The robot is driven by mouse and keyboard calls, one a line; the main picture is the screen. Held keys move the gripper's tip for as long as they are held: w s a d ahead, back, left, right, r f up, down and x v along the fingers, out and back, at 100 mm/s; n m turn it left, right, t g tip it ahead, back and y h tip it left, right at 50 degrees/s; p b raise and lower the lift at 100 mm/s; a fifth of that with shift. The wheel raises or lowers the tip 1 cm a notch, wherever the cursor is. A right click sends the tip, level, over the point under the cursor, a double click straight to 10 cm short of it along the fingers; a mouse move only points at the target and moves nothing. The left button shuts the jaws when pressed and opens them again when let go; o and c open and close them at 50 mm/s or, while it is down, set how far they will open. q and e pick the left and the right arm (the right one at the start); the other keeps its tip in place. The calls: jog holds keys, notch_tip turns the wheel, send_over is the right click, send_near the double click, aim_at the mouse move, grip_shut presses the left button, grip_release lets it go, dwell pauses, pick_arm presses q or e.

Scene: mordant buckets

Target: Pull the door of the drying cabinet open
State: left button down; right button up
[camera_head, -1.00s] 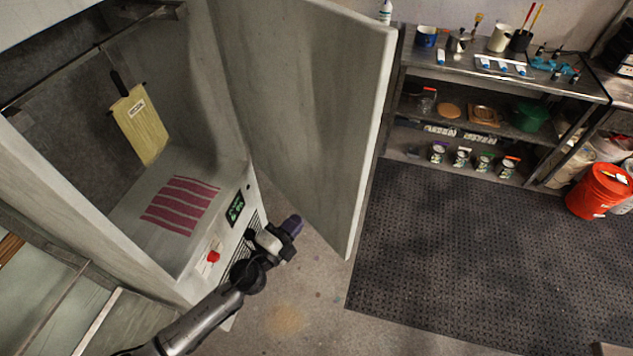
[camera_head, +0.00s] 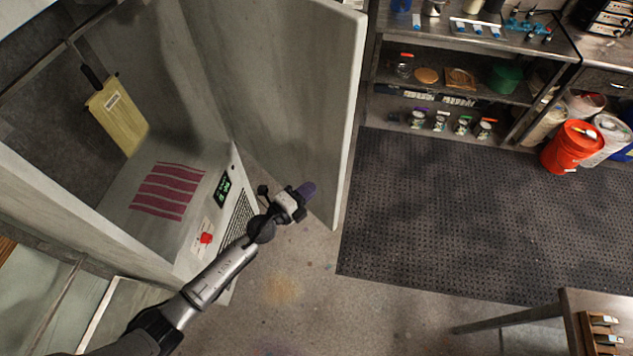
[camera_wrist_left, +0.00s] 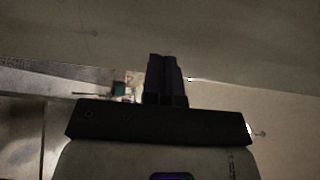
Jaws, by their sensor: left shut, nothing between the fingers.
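The drying cabinet (camera_head: 228,200) stands at the left in the head view, with its pale grey door (camera_head: 290,70) swung wide open on the right side of the opening. My left gripper (camera_head: 306,190) is in front of the lower part of the door's inner face. Its fingers are shut with nothing between them. In the left wrist view the closed dark fingers (camera_wrist_left: 167,75) point at a plain grey-beige surface. I cannot tell whether they touch it. The door's handle is not visible. My right gripper is not in view.
A metal shelf unit (camera_head: 450,90), an orange bucket (camera_head: 570,147) and a black mat (camera_head: 450,210) are to the right. A table (camera_head: 590,300) is at the lower right.

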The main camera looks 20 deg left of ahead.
aim_at(323, 178)
pick_arm(q)
jog(key=shift+x, duration=1.6)
jog(key=shift+w, duration=0.1)
